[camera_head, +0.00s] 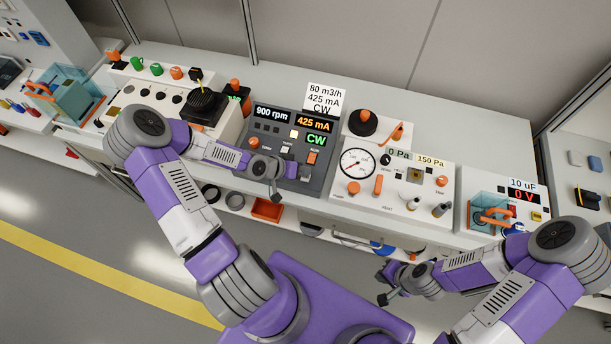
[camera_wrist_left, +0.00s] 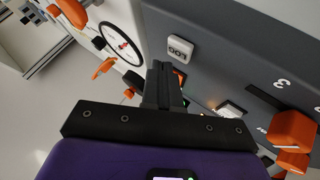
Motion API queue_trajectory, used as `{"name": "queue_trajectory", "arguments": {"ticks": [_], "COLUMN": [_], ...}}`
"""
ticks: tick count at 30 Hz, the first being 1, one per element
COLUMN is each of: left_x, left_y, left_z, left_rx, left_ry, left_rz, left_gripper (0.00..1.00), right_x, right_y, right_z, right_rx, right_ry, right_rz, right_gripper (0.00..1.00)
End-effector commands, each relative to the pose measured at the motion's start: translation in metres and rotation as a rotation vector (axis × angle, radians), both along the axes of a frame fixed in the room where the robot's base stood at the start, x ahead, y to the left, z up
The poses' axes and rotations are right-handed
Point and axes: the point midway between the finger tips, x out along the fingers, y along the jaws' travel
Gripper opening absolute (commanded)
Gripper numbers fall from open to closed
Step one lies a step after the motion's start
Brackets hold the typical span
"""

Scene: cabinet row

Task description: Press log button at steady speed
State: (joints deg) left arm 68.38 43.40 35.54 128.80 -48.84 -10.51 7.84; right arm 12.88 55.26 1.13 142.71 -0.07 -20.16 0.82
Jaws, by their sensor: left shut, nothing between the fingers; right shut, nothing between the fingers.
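The log button is a white, rounded square cap with upside-down dark lettering (camera_wrist_left: 180,49) on a grey panel face in the left wrist view. My left gripper (camera_wrist_left: 161,68) is shut and empty, its dark fingertips just beside and below the button in that picture. Whether they touch it I cannot tell. In the head view my left gripper (camera_head: 276,197) is at the front lower edge of the dark grey motor panel (camera_head: 262,139); I cannot clearly make out the log button there. My right gripper (camera_head: 382,297) is shut and empty, low in front of the bench.
The panel's displays read 900 rpm, 425 mA and CW; a white card (camera_head: 324,98) stands behind it. A pressure gauge box (camera_head: 399,172) is to its right. Orange knobs (camera_wrist_left: 292,130) stick out near my left gripper. An orange bin (camera_head: 267,209) is below.

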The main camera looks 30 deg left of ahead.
Motion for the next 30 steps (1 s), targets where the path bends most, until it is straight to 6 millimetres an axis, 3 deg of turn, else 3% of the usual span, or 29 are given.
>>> {"name": "queue_trajectory", "arguments": {"ticks": [30], "left_x": [0.0000], "left_y": [0.0001], "left_z": [-0.0088], "left_rx": [0.000], "left_ry": [0.000], "left_rz": [0.000], "left_gripper": [0.00], "right_x": [0.0000], "right_y": [0.0000], "right_z": [-0.0034], "right_rx": [0.000], "right_ry": [0.000], "right_rz": [0.000], "right_gripper": [0.00]}}
